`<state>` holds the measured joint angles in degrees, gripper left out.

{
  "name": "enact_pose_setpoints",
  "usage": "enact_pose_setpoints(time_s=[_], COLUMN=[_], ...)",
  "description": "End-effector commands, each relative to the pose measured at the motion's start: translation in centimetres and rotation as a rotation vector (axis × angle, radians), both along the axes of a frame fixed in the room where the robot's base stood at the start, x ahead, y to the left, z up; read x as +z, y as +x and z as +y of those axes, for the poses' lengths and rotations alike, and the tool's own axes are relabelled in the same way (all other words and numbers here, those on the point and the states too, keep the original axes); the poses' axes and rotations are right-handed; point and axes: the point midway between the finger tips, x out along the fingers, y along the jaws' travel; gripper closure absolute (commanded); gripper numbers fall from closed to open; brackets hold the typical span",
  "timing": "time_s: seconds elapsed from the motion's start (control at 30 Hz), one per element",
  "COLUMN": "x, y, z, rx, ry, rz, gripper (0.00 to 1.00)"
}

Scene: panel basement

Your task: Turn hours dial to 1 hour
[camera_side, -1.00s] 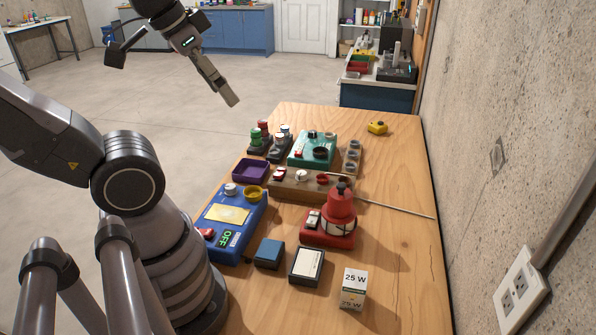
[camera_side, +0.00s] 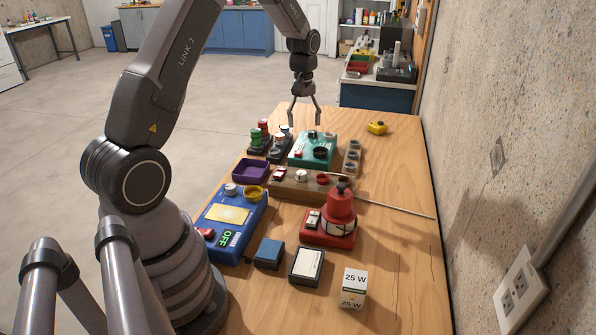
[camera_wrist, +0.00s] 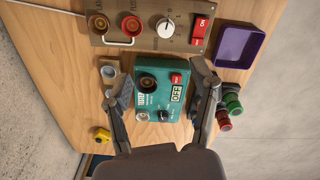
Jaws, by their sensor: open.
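My gripper (camera_side: 305,122) is open and empty, pointing down above the far part of the table. In the wrist view its two fingers (camera_wrist: 163,88) stand on either side of a teal box (camera_wrist: 174,96), apart from it. The teal box also shows in the side view (camera_side: 326,158). A brown panel (camera_wrist: 146,40) carries a white round dial (camera_wrist: 166,27) with a pointer. No label reading hours is legible, so I cannot tell which knob is the hours dial.
A blue box (camera_side: 238,217), a red unit (camera_side: 328,236) and a purple tray (camera_side: 252,171) stand nearer. Red and green pieces (camera_wrist: 231,103) sit beside the teal box. A thin rod (camera_side: 395,209) crosses the table's right side. The far right table is mostly clear around a yellow item (camera_side: 377,127).

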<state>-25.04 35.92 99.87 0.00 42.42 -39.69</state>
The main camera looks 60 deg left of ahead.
Motion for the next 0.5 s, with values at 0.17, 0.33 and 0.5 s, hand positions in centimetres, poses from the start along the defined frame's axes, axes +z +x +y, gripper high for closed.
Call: enact_pose_setpoints(time_s=[0.17,0.33,0.5], x=[-3.1,-4.8,-8.4], y=[0.3,0.3,0.2], z=[1.5,1.6,1.5], rx=[0.070,0.074,0.072], ry=[-0.013,-0.016,-0.016], rz=[0.027,0.031,0.032], gripper=[0.40,0.40,0.40])
